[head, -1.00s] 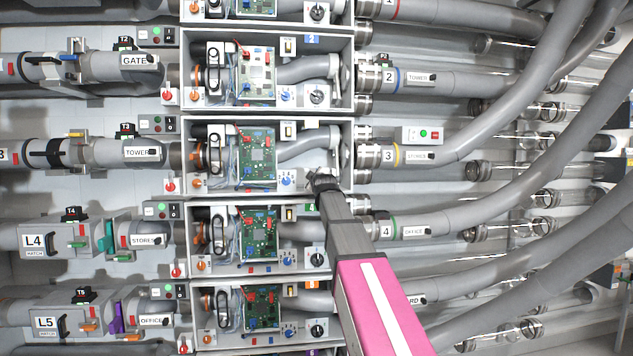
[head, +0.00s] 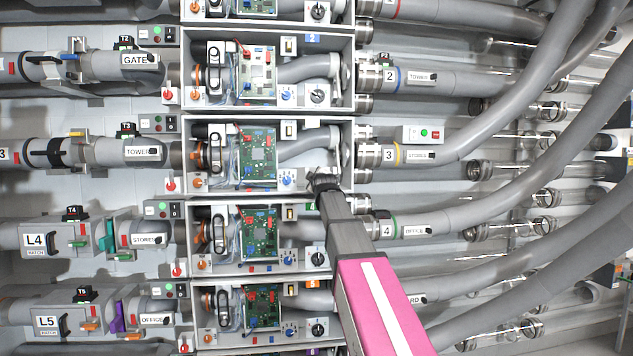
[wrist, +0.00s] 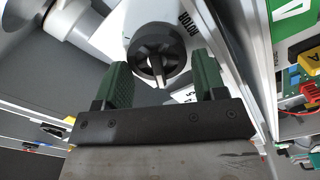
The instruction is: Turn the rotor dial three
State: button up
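The black rotor dial of row three (wrist: 160,55) shows in the wrist view, round with a raised grip bar and a partly visible label beside it. My gripper (wrist: 163,65) has its two green fingers apart, one on each side of the dial. A narrow gap seems to show on each side; I cannot tell whether either finger touches. In the head view my gripper (head: 323,180) is at the lower right of the third box (head: 268,118), and it hides the dial there. The blue knob (head: 287,180) of that box is just left of my gripper.
The box holds a green circuit board (head: 257,155) and a grey bent tube (head: 303,146). Similar boxes lie above and below, with a black dial (head: 318,259) in the fourth. The box's right wall and the tube marked 3 (head: 388,155) are close right of my gripper.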

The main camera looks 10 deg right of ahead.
jog(key=shift+s, duration=0.1)
jog(key=s, duration=1)
jog(key=shift+s, duration=0.3)
jog(key=s+f+m+g, duration=0.2)
jog(key=f+m+g, duration=0.15)
jog(key=f, duration=1.35)
jog(key=s+f+m+g, duration=0.2)
jog(key=f+g, duration=0.3)
jog(key=f, duration=1.2)
jog(key=s+f+m+g, duration=0.3)
jog(key=s+f+g, duration=0.1)
jog(key=s+f, duration=0.7)
jog(key=s+d+f+m+g, duration=0.1)
jog(key=s+f+m+g, duration=0.2)
jog(key=s+f, duration=0.8)
notch_tip(320, 180, down, 7)
jog(key=shift+r+m+g, duration=0.2)
jog(key=shift+m+g, duration=0.15)
jog(key=shift+g, duration=0.9)
jog(key=shift+c, duration=0.3)
